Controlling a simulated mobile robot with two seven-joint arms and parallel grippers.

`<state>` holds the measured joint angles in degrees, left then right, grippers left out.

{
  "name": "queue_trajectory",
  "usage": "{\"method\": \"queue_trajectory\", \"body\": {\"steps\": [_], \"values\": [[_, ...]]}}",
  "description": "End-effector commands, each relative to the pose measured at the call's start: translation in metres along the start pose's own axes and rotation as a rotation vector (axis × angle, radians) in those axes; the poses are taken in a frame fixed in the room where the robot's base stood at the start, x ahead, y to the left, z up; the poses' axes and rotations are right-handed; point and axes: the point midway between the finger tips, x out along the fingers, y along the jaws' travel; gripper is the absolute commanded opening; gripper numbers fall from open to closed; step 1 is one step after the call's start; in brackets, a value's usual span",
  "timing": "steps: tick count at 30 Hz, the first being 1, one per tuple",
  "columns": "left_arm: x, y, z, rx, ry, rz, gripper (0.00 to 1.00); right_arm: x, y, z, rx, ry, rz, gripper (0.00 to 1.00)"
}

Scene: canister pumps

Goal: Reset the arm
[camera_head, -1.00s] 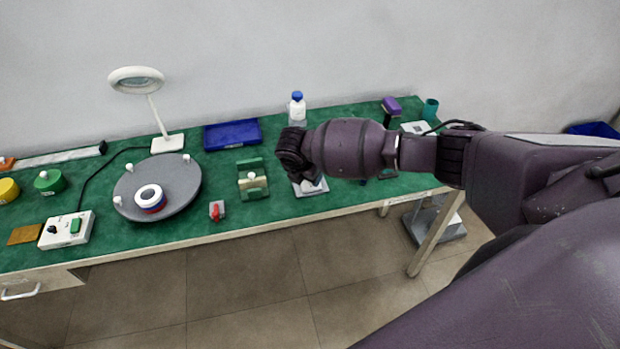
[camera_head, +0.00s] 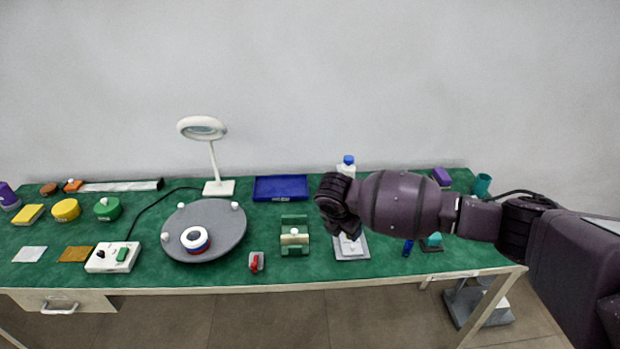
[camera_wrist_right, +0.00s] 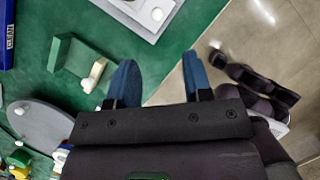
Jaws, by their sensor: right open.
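My right arm (camera_head: 400,204) reaches in from the right in the head view, over the right part of the green table. My right gripper (camera_wrist_right: 158,85) shows in the right wrist view with its two blue fingers apart and nothing between them. In that view the fingers are above the table's front edge, near the green holder with the cream part (camera_wrist_right: 80,60). In the head view the hand hides part of the white and grey device (camera_head: 352,246) behind it. My left gripper is not in view.
The green table (camera_head: 140,215) carries a grey round plate (camera_head: 222,238) with a red, white and blue ring piece (camera_head: 195,239), a lamp (camera_head: 217,187), a blue tray (camera_head: 281,188), a white control box (camera_head: 113,257) and a white bottle (camera_head: 346,168). Floor is open in front.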

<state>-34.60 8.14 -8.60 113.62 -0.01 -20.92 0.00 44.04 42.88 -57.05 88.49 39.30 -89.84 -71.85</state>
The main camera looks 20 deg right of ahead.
Motion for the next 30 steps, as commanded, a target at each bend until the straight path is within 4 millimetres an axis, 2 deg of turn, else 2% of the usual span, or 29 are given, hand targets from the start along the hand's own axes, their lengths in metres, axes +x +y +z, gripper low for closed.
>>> {"method": "queue_trajectory", "body": {"steps": [5, 8, 10, 13, 16, 21, 25, 30], "values": [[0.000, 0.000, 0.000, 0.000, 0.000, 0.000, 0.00, 0.000, 0.001, -0.001, 0.045, 0.003, 0.008, 0.46], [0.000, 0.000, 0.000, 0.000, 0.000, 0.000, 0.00, -0.001, 0.012, -0.002, 0.147, 0.017, 0.071, 0.46], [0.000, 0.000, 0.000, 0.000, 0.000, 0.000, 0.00, -0.005, 0.025, -0.004, 0.235, 0.029, 0.157, 0.46], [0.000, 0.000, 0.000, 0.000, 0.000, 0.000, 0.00, -0.025, 0.053, -0.003, 0.367, 0.069, 0.319, 0.46], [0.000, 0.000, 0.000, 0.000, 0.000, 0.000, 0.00, -0.053, 0.082, -0.009, 0.482, 0.147, 0.483, 0.46], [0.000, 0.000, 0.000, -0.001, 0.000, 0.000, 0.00, -0.087, 0.108, -0.036, 0.674, 0.350, 0.701, 0.46], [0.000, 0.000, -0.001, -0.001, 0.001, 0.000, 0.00, -0.104, 0.112, -0.058, 0.829, 0.540, 0.824, 0.46], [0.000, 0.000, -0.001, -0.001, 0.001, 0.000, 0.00, -0.115, 0.098, -0.079, 1.033, 0.771, 0.930, 0.46]]}}
